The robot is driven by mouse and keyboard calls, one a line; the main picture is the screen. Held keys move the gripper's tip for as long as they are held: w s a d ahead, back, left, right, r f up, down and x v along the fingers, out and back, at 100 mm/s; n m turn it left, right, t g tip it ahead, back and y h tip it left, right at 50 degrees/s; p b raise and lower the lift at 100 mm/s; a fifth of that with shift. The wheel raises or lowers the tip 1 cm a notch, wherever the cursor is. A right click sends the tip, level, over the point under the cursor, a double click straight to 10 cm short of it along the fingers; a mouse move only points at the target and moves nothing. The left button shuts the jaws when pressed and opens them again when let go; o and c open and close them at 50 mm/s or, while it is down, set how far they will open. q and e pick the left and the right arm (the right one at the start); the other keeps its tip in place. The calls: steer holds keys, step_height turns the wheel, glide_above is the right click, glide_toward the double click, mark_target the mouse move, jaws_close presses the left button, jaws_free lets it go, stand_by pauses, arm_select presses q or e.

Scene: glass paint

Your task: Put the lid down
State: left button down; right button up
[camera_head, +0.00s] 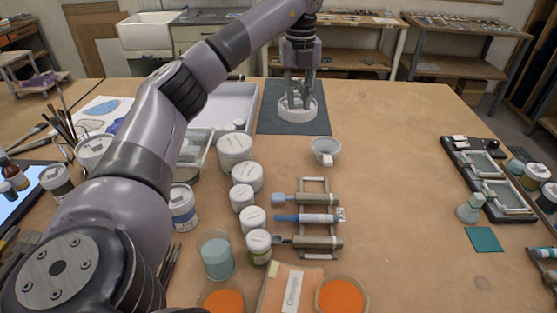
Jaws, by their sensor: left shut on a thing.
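My left arm reaches in from the left and across to the far middle of the table. My left gripper (297,101) points down over a dark grey mat (267,117). It is shut on a round white lid (297,112), which is at the mat's right part. I cannot tell whether the lid touches the mat or is held just above it. My right gripper is not in view.
Several white lidded jars (235,153) stand left of a rack (314,243) of tools. A small funnel-like cup (325,151) stands nearer than the mat. Orange powder beakers (341,296) are in front. The table right of the mat is clear.

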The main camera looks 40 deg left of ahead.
mark_target(284, 101)
arm_select(q)
steer(key=a+n, duration=0.1)
steer(key=n, duration=0.1)
steer(key=a+n, duration=0.2)
steer(key=n, duration=0.1)
steer(key=a+r+n, duration=0.1)
steer(key=n, duration=0.2)
steer(key=shift+a, duration=0.3)
steer(key=f+n, duration=0.1)
steer(key=f, duration=0.3)
steer(key=a+f+n, duration=0.1)
steer(key=f, duration=0.4)
steer(key=f+n, duration=0.1)
steer(key=f, duration=0.4)
steer(key=shift+s+a+f, duration=0.15)
steer(key=shift+s+f, duration=0.1)
step_height(284, 101, down, 5)
steer(key=shift+r+p, duration=0.1)
steer(key=shift+p, duration=0.55)
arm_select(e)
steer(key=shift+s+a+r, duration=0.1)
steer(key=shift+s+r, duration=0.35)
